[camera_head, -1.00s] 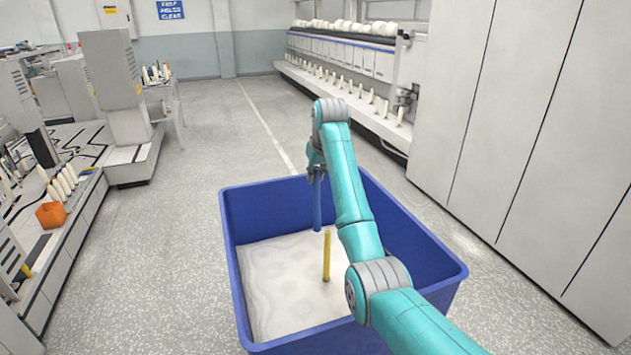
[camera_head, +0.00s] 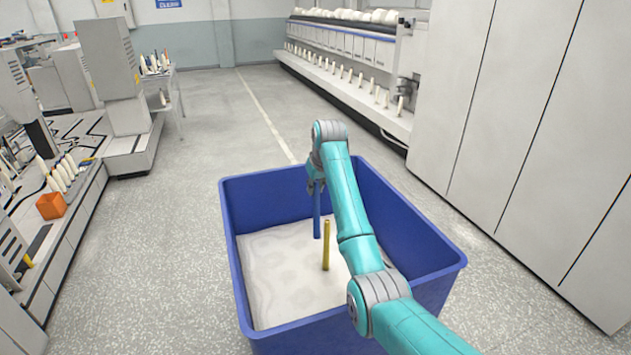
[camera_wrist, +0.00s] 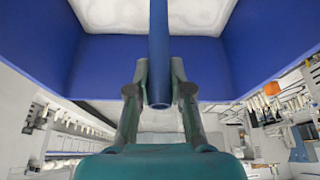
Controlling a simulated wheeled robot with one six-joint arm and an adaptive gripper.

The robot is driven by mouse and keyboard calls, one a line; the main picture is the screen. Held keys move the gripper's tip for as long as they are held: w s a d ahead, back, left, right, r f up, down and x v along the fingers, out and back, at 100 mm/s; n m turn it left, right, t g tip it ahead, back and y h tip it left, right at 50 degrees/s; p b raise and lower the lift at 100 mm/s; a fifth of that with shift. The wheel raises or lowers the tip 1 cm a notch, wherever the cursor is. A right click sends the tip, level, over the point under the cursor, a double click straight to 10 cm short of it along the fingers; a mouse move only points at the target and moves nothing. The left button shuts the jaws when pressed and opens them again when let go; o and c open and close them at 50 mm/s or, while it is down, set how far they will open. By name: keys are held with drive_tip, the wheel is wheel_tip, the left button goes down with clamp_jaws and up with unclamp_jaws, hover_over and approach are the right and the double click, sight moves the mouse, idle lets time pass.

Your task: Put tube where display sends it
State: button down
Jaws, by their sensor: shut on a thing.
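My gripper (camera_head: 316,178) is shut on a blue tube (camera_head: 317,218), which hangs upright below it inside the blue bin (camera_head: 240,285). In the wrist view the blue tube (camera_wrist: 158,45) sits between the two fingers of my gripper (camera_wrist: 159,72), over the bin's pale floor. A yellow tube (camera_head: 326,246) stands upright in the bin, a little right of and nearer than the blue tube. I cannot tell whether the blue tube's lower end touches the pale floor. No readable display shows.
An orange box (camera_head: 51,205) and several white cones (camera_head: 62,175) are on the left machine. A long machine with white bobbins (camera_head: 350,72) stands at the back right. Tall grey cabinets (camera_head: 540,130) line the right. The floor (camera_head: 190,230) left of the bin is clear.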

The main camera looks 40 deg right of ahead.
drive_tip(key=c, duration=1)
unclamp_jaws()
drive_tip(key=v, duration=1.2)
drive_tip(key=shift+s+f, duration=0.1)
